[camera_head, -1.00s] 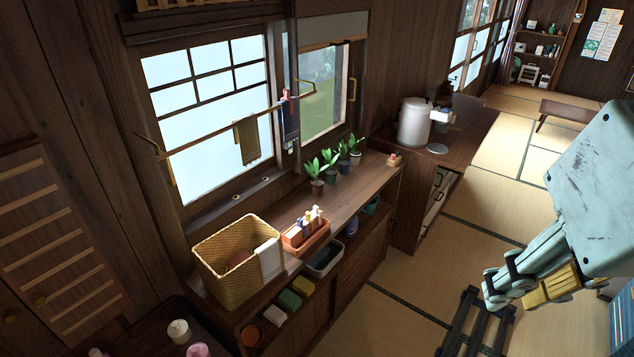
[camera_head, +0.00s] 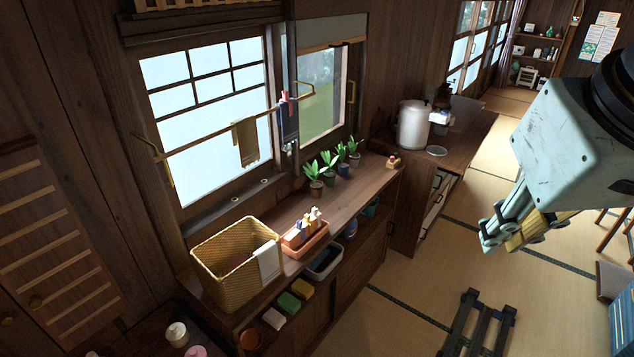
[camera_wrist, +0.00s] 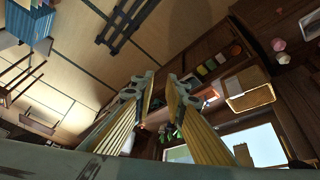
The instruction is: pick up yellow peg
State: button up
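I cannot pick out a yellow peg for certain in either view. The orange tray (camera_head: 306,243) on the long wooden counter holds several small upright items, one of them yellowish, too small to identify. My gripper (camera_head: 487,238) is at the right of the head view, high above the floor and well apart from the counter. In the wrist view my gripper (camera_wrist: 158,82) has its two fingers apart with nothing between them. The counter and window lie beyond them.
A woven basket (camera_head: 232,267) with a white cloth stands left of the orange tray. Several potted plants (camera_head: 331,168) stand behind it along the counter. A white cylindrical pot (camera_head: 413,125) is on the farther cabinet. A dark slatted stand (camera_head: 474,322) is on the tatami. Open floor lies between.

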jog(key=w+f+n+t+b, duration=0.1)
jog(key=w+f, duration=0.2)
jog(key=w, duration=0.9)
jog(key=w+f+n+t+b, duration=0.1)
jog(key=w+f+n+t, duration=0.15)
jog(key=w, duration=0.95)
jog(key=w+f+n+t+b, duration=0.1)
jog(key=w+f, duration=0.2)
jog(key=w, duration=0.9)
jog(key=w+a+f+n+t+y+b, duration=0.25)
jog(key=w+a+f+y, duration=0.35)
jog(key=w+f, duration=0.75)
jog(key=n+g+y+b, duration=0.2)
jog(key=n+y+b, duration=0.2)
jog(key=y, duration=0.6)
send_near(309, 218)
jog(key=shift+r+v, duration=0.15)
jog(key=shift+v, duration=0.6)
jog(key=shift+r+v, duration=0.15)
jog(key=shift+v, duration=0.65)
jog(key=shift+s+a, duration=0.15)
jog(key=shift+a, duration=0.05)
jog(key=shift+x, duration=4.25)
